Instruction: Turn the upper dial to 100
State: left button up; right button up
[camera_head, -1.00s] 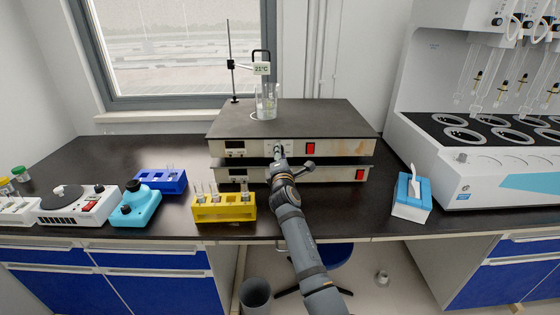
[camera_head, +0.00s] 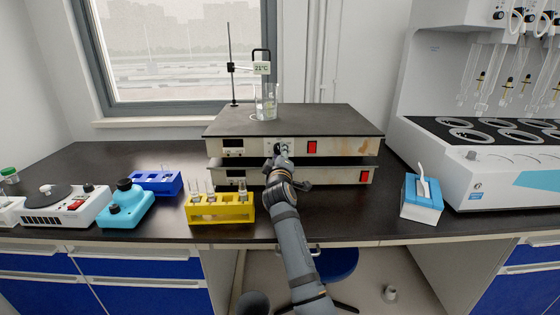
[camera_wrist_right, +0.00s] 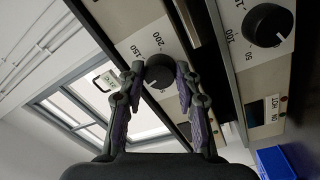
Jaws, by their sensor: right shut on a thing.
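Two stacked hotplates stand on the bench. The upper hotplate (camera_head: 340,147) has a dial (camera_head: 282,147), partly hidden by my right gripper (camera_head: 277,158). In the right wrist view, my right gripper (camera_wrist_right: 157,85) has its two fingers on either side of the black upper dial (camera_wrist_right: 159,70) and is shut on it. The marks 150 and 200 show beside this dial; its exact setting is hard to read. The lower hotplate (camera_head: 335,176) has its own dial (camera_wrist_right: 268,25), off to the right in the wrist view, untouched. My left gripper is not in view.
A beaker (camera_head: 266,102) and a stand (camera_head: 232,70) are on the upper hotplate. A yellow tube rack (camera_head: 220,211) is close left of my right arm. A blue tissue box (camera_head: 421,200) stands right. Bare bench lies between my arm and the box.

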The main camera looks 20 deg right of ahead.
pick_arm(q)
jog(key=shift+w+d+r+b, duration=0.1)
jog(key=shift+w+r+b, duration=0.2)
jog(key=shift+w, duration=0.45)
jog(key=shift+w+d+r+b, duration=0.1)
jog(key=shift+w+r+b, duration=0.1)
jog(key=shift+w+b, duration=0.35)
pick_arm(e)
jog(key=shift+m, duration=1.4)
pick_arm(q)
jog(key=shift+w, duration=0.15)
pick_arm(e)
jog(key=o, duration=1.1)
jog(key=shift+o, duration=0.3)
notch_tip(320, 180, up, 10)
